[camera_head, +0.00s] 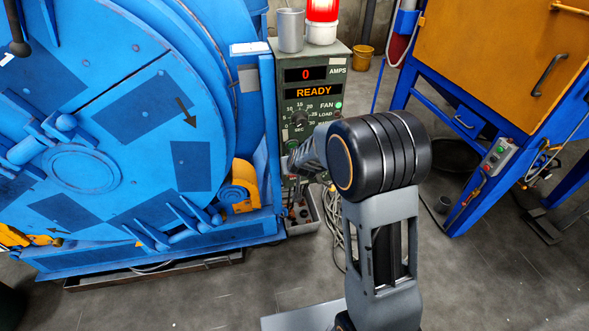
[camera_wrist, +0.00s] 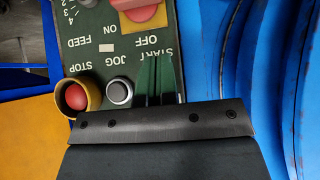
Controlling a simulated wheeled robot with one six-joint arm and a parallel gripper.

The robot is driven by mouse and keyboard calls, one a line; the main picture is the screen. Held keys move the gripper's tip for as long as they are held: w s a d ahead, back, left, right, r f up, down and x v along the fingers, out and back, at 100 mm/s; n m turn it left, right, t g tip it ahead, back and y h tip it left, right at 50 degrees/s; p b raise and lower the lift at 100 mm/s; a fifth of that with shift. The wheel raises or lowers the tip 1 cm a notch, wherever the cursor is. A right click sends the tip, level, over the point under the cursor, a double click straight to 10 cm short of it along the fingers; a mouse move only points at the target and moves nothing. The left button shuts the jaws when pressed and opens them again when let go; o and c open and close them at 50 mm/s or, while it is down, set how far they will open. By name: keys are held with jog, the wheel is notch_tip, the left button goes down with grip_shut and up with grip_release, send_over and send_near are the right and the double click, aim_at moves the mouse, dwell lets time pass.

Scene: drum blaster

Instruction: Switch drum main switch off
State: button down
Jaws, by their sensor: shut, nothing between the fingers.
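In the wrist view the green control panel (camera_wrist: 100,20) appears upside down. A red knob on a yellow plate (camera_wrist: 150,22) is cut off by the top edge, beside the ON and OFF labels. Its full position cannot be seen. My gripper (camera_wrist: 158,62) is shut and empty, its dark fingers over the panel by the START label. Whether they touch the panel cannot be told.
A red button in a yellow collar (camera_wrist: 76,96) and a grey button (camera_wrist: 119,92) lie near the fingers, by STOP and JOG. The blue drum machine (camera_head: 130,110) stands left. An orange and blue cabinet (camera_head: 500,60) stands right. Loose cables (camera_head: 335,225) lie below the panel.

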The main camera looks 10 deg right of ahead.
jog(key=w+f+b, duration=0.3)
jog(key=f+b, duration=0.2)
jog(key=f, duration=0.2)
jog(key=shift+w+f, duration=0.3)
jog(key=shift+f, duration=0.05)
jog(key=shift+r+p, duration=0.2)
jog(key=shift+p, duration=0.6)
jog(key=h+p, duration=0.1)
jog(key=p, duration=0.3)
jog(key=shift+a+f+n, duration=0.1)
jog(key=shift+n, duration=0.2)
